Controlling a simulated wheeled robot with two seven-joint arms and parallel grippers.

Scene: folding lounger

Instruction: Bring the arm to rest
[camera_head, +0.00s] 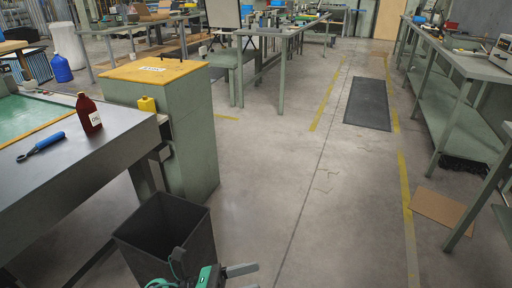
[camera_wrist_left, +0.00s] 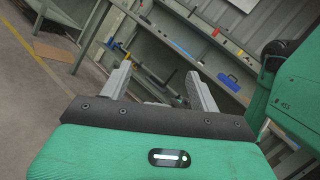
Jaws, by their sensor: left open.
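My left gripper (camera_head: 250,277) shows at the bottom edge of the head view, just right of the dark bin, with its grey fingers pointing right. In the left wrist view its two fingers (camera_wrist_left: 160,70) stand wide apart, with nothing between them. It is open and empty. Most of the left arm is cut off by the bottom edge of the head view. My right gripper shows in neither view.
An empty-looking dark bin (camera_head: 167,235) stands beside the gripper. The grey table (camera_head: 75,165) at left bears a red bottle (camera_head: 88,113) and a blue-handled tool (camera_head: 41,146). A green cabinet (camera_head: 190,140) stands behind. The concrete floor in the middle is clear; workbenches (camera_head: 468,65) line the right.

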